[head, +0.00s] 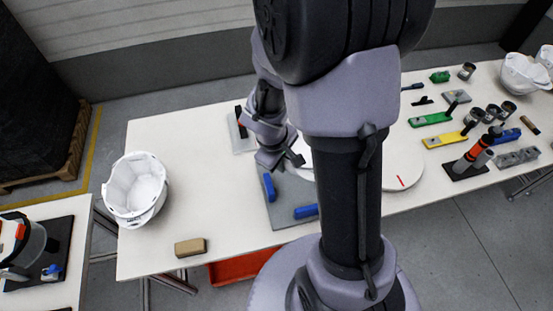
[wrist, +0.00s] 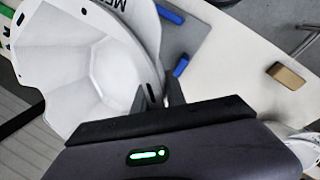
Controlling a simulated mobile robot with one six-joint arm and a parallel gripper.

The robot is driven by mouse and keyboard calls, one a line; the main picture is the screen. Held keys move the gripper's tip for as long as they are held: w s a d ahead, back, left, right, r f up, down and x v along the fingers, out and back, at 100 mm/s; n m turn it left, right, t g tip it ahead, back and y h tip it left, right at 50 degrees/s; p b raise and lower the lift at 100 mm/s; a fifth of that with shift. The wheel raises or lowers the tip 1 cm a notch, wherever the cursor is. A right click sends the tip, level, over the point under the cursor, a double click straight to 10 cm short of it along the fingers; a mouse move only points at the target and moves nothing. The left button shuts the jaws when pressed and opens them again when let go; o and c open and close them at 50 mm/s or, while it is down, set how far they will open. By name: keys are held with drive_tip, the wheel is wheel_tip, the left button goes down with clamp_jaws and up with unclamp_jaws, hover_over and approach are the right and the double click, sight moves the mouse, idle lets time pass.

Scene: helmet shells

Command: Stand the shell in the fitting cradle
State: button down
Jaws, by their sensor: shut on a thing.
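My gripper (head: 296,160) is shut on the edge of a white helmet shell (wrist: 95,65), which fills the left of the wrist view. Its pale hollow inside and dark lettering near the rim show there. In the head view my arm hides most of this shell; a white sliver (head: 304,150) shows beside the gripper. The fitting cradle looks to be the grey plate with blue blocks (head: 283,222), below the gripper in the head view. Its blue blocks (wrist: 181,66) show just beyond the shell in the wrist view. I cannot tell the shell's height above it.
Another white shell (head: 136,188) sits at the table's left end. A tan block (head: 190,247) lies near the front edge. A white disc with a red mark (head: 402,170) is right of my arm. Tools and cups crowd the right end. The table's left middle is clear.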

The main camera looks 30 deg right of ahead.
drive_tip(key=shift+s+a+r, duration=0.1)
drive_tip(key=shift+s+a, duration=0.25)
drive_tip(key=shift+s, duration=0.05)
drive_tip(key=shift+w+d+f+b, duration=0.1)
drive_tip(key=shift+d+f+b, duration=0.05)
drive_tip(key=shift+f+b, duration=0.15)
wheel_tip(320, 180, down, 14)
drive_tip(key=b, duration=1.4)
drive_tip(key=shift+r, duration=0.25)
drive_tip(key=shift+f+b, duration=1)
drive_tip(key=shift+b, duration=0.15)
drive_tip(key=c, duration=1.3)
unclamp_jaws()
drive_tip(key=shift+r, duration=0.1)
drive_tip(key=p+v, duration=0.8)
drive_tip(key=v, duration=0.9)
drive_tip(key=shift+r, duration=0.15)
